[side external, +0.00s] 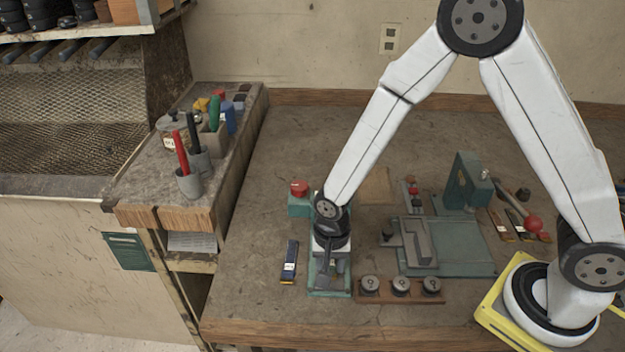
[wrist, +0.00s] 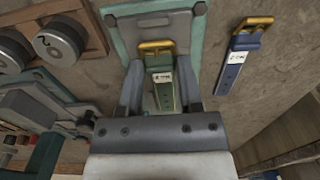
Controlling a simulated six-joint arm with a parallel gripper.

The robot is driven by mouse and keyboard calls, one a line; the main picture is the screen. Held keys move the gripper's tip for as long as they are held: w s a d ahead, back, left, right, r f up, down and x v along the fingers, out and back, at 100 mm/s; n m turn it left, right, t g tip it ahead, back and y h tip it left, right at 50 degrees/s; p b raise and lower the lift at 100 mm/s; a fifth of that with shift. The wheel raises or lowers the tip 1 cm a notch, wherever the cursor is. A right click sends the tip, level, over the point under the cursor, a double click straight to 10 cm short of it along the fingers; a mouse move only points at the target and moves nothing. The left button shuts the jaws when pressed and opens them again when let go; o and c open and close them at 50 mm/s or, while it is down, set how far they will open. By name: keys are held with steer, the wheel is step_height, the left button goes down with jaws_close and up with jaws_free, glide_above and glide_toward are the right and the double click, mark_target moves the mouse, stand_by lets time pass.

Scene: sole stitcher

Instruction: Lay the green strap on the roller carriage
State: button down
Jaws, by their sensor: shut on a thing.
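The green strap (wrist: 163,92) has a brass buckle and a white label. It sits between the fingers of my gripper (wrist: 160,76), which is shut on it. In the side view my gripper (side external: 328,268) points down over a teal frame with a grey bed (side external: 330,288), which looks like the roller carriage. In the wrist view the carriage's grey block (wrist: 152,27) and teal rim (wrist: 115,43) lie beyond the buckle. I cannot tell whether the strap touches the carriage. The strap is not clearly visible in the side view.
A blue strap (side external: 289,262) lies left of the carriage; it also shows in the wrist view (wrist: 236,58). A wooden rack (side external: 436,294) with several round spools stands close on the right. A teal fixture (side external: 470,256) stands farther right. A red-knobbed unit (side external: 299,204) is behind.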

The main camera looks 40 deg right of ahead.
mark_target(331, 266)
steer(key=shift+f, duration=0.1)
steer(key=shift+c, duration=1.3)
jaws_free()
step_height(331, 266, up, 12)
steer(key=shift+d, duration=0.15)
steer(key=s+d+n+t, duration=0.2)
steer(key=s+d+n, duration=0.4)
steer(key=d+n, duration=0.3)
steer(key=shift+d+r+t, duration=0.3)
steer(key=shift+d+r, duration=0.1)
steer(key=shift+d, duration=1)
